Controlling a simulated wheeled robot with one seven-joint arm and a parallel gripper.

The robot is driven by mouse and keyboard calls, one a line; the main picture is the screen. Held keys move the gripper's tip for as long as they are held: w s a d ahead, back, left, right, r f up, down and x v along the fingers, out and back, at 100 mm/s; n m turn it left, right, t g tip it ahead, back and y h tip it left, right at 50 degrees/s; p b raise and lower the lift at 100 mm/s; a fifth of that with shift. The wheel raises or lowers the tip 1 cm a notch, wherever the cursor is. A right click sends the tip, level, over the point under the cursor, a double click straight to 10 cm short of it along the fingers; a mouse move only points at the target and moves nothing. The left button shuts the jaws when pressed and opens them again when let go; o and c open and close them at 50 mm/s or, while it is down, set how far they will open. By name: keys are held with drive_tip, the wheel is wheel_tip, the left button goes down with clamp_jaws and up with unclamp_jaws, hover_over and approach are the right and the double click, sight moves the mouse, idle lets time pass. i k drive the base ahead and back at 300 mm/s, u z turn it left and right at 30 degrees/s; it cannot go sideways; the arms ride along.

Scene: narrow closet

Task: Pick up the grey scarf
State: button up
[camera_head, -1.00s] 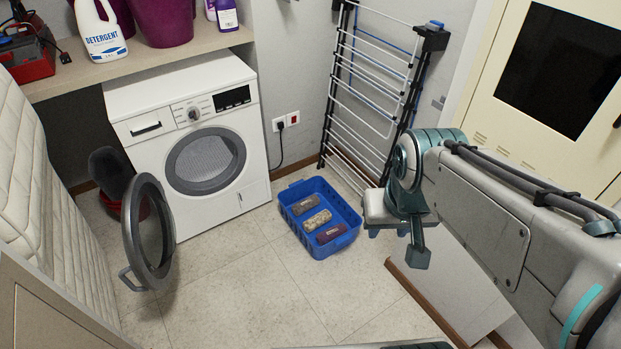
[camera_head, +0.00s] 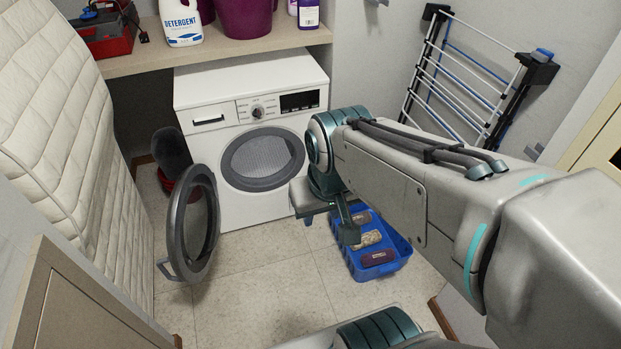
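A blue basket (camera_head: 397,262) stands on the floor right of the washing machine and holds three rolled cloths. The grey scarf (camera_head: 362,217) is the rearmost roll, partly hidden by my arm and gripper. A beige patterned roll (camera_head: 367,239) lies in the middle and a dark purple roll (camera_head: 378,258) in front. My gripper (camera_head: 328,229) points down, up in the air. In the picture it overlaps the basket's left rear corner. Its fingers look apart with nothing between them.
The washing machine (camera_head: 250,125) stands behind, its round door (camera_head: 192,225) swung open to the left. A drying rack (camera_head: 465,75) leans at the back right. A padded panel (camera_head: 65,130) lines the left. The floor (camera_head: 260,305) in front is clear.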

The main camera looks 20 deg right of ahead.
sight(362, 219)
drive_tip(key=i, duration=0.6)
drive_tip(key=z, duration=0.9)
drive_tip(key=i, duration=0.55)
drive_tip(key=z, duration=0.65)
